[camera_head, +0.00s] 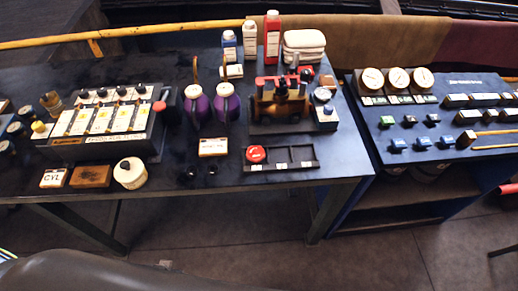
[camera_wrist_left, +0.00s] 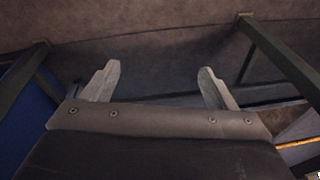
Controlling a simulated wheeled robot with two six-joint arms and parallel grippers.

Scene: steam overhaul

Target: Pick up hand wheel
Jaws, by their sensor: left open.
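A red round piece, which looks like the hand wheel (camera_head: 256,154), lies in the left compartment of a black tray (camera_head: 281,167) near the table's front edge. The tray's other two compartments look empty. My left gripper (camera_wrist_left: 158,78) shows in the left wrist view with its two fingers wide apart and nothing between them. That view shows floor and table legs, not the red piece. Neither gripper shows in the head view.
A brass-and-red engine model (camera_head: 280,100) stands behind the tray, with purple jugs (camera_head: 198,106) to its left. A white-labelled block (camera_head: 213,147) is left of the tray. A second table with gauges (camera_head: 397,78) stands right.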

